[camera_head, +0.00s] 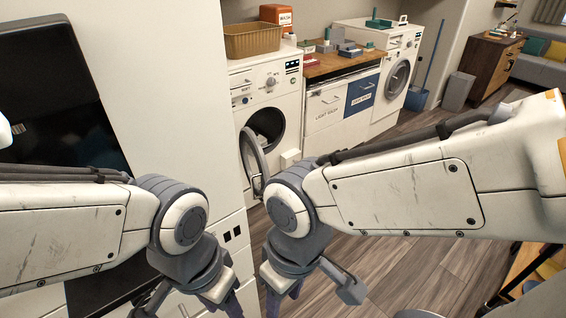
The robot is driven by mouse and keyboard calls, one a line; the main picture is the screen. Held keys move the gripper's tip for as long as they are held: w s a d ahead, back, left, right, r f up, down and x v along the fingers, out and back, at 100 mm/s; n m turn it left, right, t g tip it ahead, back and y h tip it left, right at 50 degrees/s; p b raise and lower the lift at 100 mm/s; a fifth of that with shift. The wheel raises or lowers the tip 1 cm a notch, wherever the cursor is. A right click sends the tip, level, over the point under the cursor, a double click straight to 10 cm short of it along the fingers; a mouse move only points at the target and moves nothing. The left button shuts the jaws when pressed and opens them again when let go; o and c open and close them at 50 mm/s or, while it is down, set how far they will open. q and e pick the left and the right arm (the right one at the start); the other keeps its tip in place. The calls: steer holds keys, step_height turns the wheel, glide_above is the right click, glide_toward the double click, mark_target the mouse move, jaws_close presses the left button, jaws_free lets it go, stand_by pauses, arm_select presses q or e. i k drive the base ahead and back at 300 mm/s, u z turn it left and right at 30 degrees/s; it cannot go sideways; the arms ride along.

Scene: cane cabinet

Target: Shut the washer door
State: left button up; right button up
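The near washer (267,83) is a white front-loader in the middle of the view. Its round door (252,160) stands open, swung out to the left of the drum opening. Clothes (266,126) show dimly inside the drum. My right arm's wrist covers the lower edge of the door area; I cannot tell whether it touches. My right gripper (285,300) is low in the view, cut off by the bottom edge. My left gripper (190,310) is also at the bottom edge, in front of a white cabinet. The fingertips of both are mostly out of frame.
A wicker basket (252,40) and an orange box (277,17) sit on the washer. Right of it stands a wood-topped cabinet (330,110), then a second washer (399,72) with its door shut. A tall white panel (165,70) blocks the left. Wooden floor (400,265) is open at right.

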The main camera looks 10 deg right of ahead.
mark_target(246, 136)
steer(key=k, duration=1.25)
steer(key=z, duration=0.7)
steer(key=i, duration=0.7)
steer(key=z, duration=0.5)
steer(key=i, duration=0.7)
steer(key=u, duration=0.85)
steer(key=i, duration=0.7)
steer(key=u, duration=0.7)
